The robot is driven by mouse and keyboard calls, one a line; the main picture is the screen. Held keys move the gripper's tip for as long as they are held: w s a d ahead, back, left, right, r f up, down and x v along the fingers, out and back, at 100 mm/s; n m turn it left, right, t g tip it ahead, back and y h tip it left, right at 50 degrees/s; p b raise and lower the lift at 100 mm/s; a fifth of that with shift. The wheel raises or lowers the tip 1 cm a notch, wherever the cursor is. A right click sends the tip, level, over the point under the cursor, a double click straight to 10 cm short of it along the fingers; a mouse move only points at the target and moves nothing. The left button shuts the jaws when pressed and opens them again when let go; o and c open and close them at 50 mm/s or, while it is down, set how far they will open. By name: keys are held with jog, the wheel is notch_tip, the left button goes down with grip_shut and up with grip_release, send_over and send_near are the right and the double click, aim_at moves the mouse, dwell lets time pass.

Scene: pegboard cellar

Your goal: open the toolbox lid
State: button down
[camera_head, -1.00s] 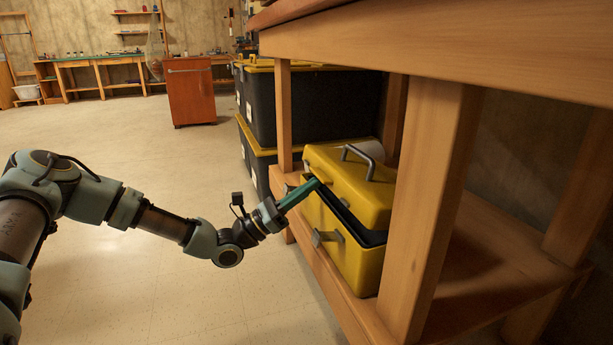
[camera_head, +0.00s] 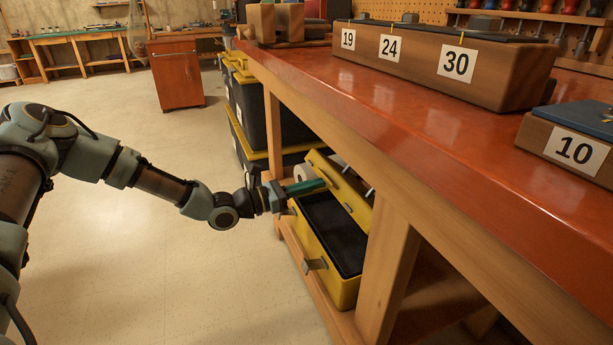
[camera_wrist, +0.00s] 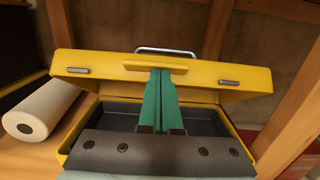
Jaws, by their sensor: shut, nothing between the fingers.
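The yellow toolbox (camera_head: 346,291) stands on the wooden lower shelf under the workbench. Its lid (camera_head: 338,178) is raised and tilted back, and the dark inside (camera_head: 334,232) is exposed. The wrist view shows the lid (camera_wrist: 203,73) up across the picture, with its grey handle (camera_wrist: 167,50) beyond its edge. My gripper (camera_head: 322,184) is shut and empty, its green fingers at the lid's raised edge. In the wrist view the fingertips (camera_wrist: 160,72) overlap the lid's middle latch tab; I cannot tell whether they touch it.
The red benchtop (camera_head: 420,120) overhangs the shelf, and a bench leg (camera_head: 385,275) stands close right of the toolbox. Black bins with yellow lids (camera_head: 250,110) are stacked behind. A white roll (camera_wrist: 42,108) lies beside the toolbox. Open floor (camera_head: 150,240) is at left.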

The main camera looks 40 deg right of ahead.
aim_at(327, 177)
jog(key=d+r+p, duration=0.1)
jog(key=p, duration=0.1)
jog(key=s+d+r+y+p, duration=0.1)
jog(key=r+p, duration=0.1)
jog(key=d+r+t+y+p, duration=0.1)
jog(key=shift+s+d+r+p, duration=0.15)
jog(key=shift+r+p, duration=0.05)
jog(key=shift+p, duration=0.2)
jog(key=shift+s+d+r+p, duration=0.2)
jog(key=shift+d+r+p, duration=0.1)
jog(key=shift+d+p, duration=0.3)
jog(key=shift+s+d+r+p, duration=0.2)
jog(key=shift+d+r+p, duration=0.05)
jog(key=shift+d+p, duration=0.3)
